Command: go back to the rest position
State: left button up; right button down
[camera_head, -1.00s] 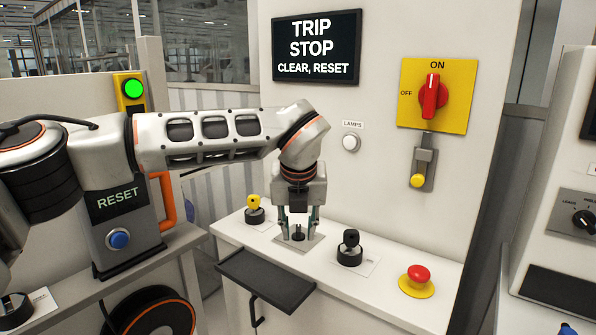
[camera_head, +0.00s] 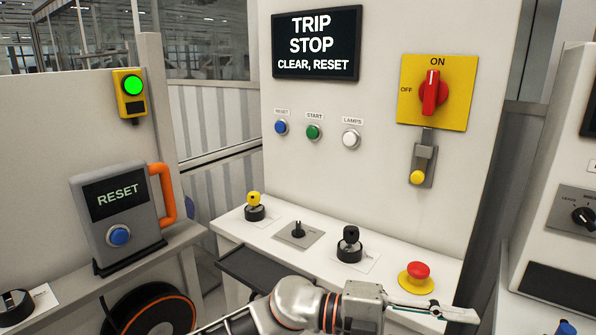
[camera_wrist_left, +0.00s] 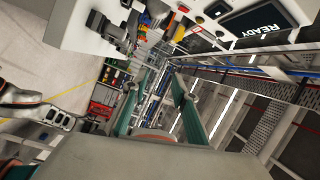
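My left arm comes in at the bottom edge of the head view. Its left gripper (camera_head: 450,311) lies low, pointing right, in front of the white console and below the red mushroom button (camera_head: 420,273). In the left wrist view the two teal fingers of this gripper (camera_wrist_left: 157,82) stand apart with nothing between them. The gripper touches nothing that I can see.
The console ledge holds a yellow-topped key switch (camera_head: 255,206), a small black switch (camera_head: 298,232) and a black key switch (camera_head: 349,245). A screen (camera_head: 316,43) reads TRIP STOP. A RESET box (camera_head: 118,215) with an orange handle stands left. The red rotary switch (camera_head: 432,93) points to ON.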

pick_arm(q)
jog(key=w+a+f+n+t+h, duration=0.1)
jog(key=w+a+n+t+h, duration=0.3)
jog(key=w+a+n+t, duration=0.6)
jog(key=w+a+f+n+t+y, duration=0.2)
jog(key=a+f+n+t+y, duration=0.8)
jog(key=f+n, duration=0.4)
jog(key=s+a+f+n+g+y, duration=0.2)
jog(key=s+a+f+n+y, duration=0.1)
jog(key=s+a+f, duration=0.6)
jog(key=s+a+f+n+g+y, duration=0.2)
jog(key=s+a+f+n+y, duration=0.2)
jog(key=s+a+f, duration=0.5)
jog(key=a+f+y, duration=0.2)
jog(key=a+f, duration=0.3)
jog(key=f, duration=0.3)
jog(key=shift+a+f+n, duration=0.15)
jog(key=shift+f+n, duration=0.15)
jog(key=shift+f, duration=0.1)
